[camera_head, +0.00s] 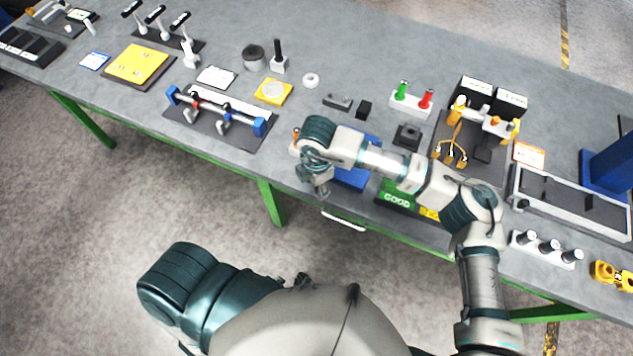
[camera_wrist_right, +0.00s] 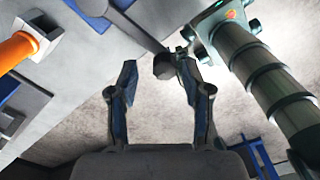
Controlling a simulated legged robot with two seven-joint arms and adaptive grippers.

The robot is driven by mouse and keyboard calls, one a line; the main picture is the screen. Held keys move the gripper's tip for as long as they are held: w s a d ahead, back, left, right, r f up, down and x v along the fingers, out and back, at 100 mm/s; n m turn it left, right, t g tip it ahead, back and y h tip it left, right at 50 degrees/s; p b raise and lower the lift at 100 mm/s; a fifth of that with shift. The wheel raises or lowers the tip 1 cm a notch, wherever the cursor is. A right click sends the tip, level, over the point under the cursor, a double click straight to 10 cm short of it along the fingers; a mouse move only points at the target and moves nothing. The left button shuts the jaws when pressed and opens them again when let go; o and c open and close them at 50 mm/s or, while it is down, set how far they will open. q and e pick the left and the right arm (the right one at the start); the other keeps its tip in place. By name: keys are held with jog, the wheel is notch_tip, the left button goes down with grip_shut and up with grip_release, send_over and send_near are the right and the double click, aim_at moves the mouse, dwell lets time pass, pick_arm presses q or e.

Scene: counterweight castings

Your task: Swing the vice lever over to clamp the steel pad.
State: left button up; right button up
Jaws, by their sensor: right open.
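A blue vice (camera_head: 352,178) stands near the front edge of the table, partly hidden behind my right arm. In the wrist view, a grey lever (camera_wrist_right: 140,35) with a dark round end runs from a blue part out past the table edge. My right gripper (camera_head: 320,191) is open above the front edge, just left of the vice. In the wrist view its fingers (camera_wrist_right: 158,66) stand apart, and the lever's dark end shows between and beyond their tips. I cannot tell whether they touch. I cannot make out the steel pad. My left gripper is not in view.
A green bin marked GOOD (camera_head: 395,196) sits right of the vice. An orange cylinder (camera_wrist_right: 14,50) in a grey block shows in the wrist view. A blue-ended fixture (camera_head: 218,113) stands to the left. The front table strip between that fixture and my gripper looks mostly clear.

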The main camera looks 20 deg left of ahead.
notch_tip(320, 180, up, 12)
dwell(0.4)
jog(key=shift+f, duration=0.2)
